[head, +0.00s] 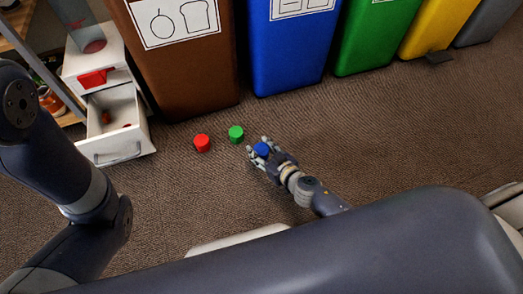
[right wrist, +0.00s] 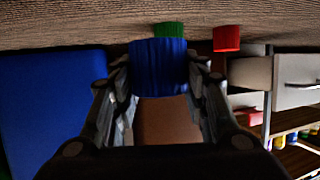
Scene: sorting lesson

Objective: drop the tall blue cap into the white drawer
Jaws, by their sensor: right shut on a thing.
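The blue cap (head: 262,149) is between the fingers of my right gripper (head: 259,153), low over the carpet in the head view. In the right wrist view the blue cap (right wrist: 159,68) fills the space between the two fingers, which are shut on it. The white drawer (head: 115,126) is pulled open at the left in the head view, with small reddish-brown things inside. It also shows in the right wrist view (right wrist: 296,80) at the right. My left arm comes in from the left, but its gripper is out of view.
A red cap (head: 202,143) and a green cap (head: 236,134) stand on the carpet between my right gripper and the drawer. A brown bin (head: 190,80) and a blue bin (head: 290,60) stand behind. A red thing (head: 96,77) sits above the open drawer.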

